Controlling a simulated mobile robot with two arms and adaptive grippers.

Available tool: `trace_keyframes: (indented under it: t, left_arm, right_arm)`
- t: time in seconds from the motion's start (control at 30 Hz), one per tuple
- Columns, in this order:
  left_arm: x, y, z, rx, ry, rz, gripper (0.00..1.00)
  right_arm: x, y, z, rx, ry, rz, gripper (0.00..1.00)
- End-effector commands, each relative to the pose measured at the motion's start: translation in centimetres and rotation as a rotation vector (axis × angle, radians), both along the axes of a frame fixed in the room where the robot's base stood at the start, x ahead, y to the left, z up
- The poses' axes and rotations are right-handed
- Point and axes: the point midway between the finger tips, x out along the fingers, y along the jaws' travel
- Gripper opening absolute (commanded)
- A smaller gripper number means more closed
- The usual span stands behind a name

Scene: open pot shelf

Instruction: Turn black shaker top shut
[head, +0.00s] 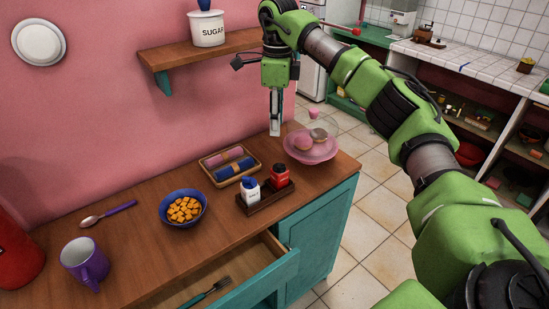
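A red shaker (280,180) with a dark top (281,168) stands upright in a small dark wooden holder (266,201) on the counter. The top is too small to tell if it is open or shut. A white shaker (249,195) with a blue top stands to its left in the same holder. My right gripper (275,132) points down above and behind the red shaker, apart from it. Its fingers look narrow and overlap from this side, so I cannot tell whether they are open. My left gripper is not in view.
A tray with rolled cloths (240,180) and a blue bowl of orange cubes (182,222) are to the left. A drawer (262,288) stands open below. A shelf (205,58) holds a sugar jar (207,32).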

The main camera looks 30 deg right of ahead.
Motion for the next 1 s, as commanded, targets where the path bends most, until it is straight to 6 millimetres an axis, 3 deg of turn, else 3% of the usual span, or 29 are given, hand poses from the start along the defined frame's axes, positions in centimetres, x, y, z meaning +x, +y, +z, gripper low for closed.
trace_keyframes:
  t: [0.17,0.7,1.0]
  left_arm:
    - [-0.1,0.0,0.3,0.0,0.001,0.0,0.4]
    - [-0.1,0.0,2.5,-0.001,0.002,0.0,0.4]
    - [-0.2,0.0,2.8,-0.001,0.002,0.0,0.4]
  right_arm:
    - [-0.3,-0.5,-1.2,-0.012,0.011,-0.006,0.33]
    - [-0.3,-0.3,-11.5,-0.007,0.01,-0.005,0.33]
    - [-0.2,-0.3,-13.5,-0.007,0.006,-0.004,0.33]
